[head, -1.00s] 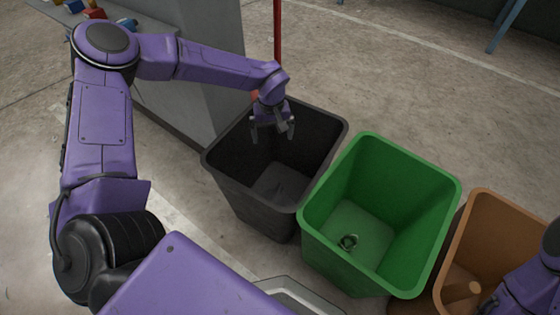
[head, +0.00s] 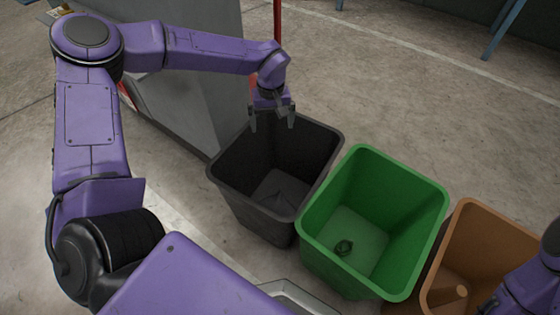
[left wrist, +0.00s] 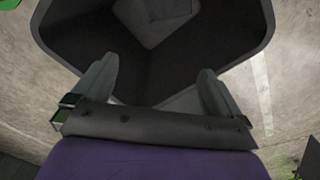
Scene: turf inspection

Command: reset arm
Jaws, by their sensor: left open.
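My left gripper (head: 272,119) is open and empty over the back left rim of the black bin (head: 262,208), its fingers pointing down. In the left wrist view the two fingers (left wrist: 155,85) stand apart with nothing between them, and the black bin (left wrist: 262,50) opens in front of them. My left arm reaches in from the left of the head view with its elbow high. Part of my right arm shows at the lower right edge, but its fingers cannot be made out.
A grey counter (head: 190,85) stands behind my left arm. A red post (head: 278,20) rises behind the gripper.

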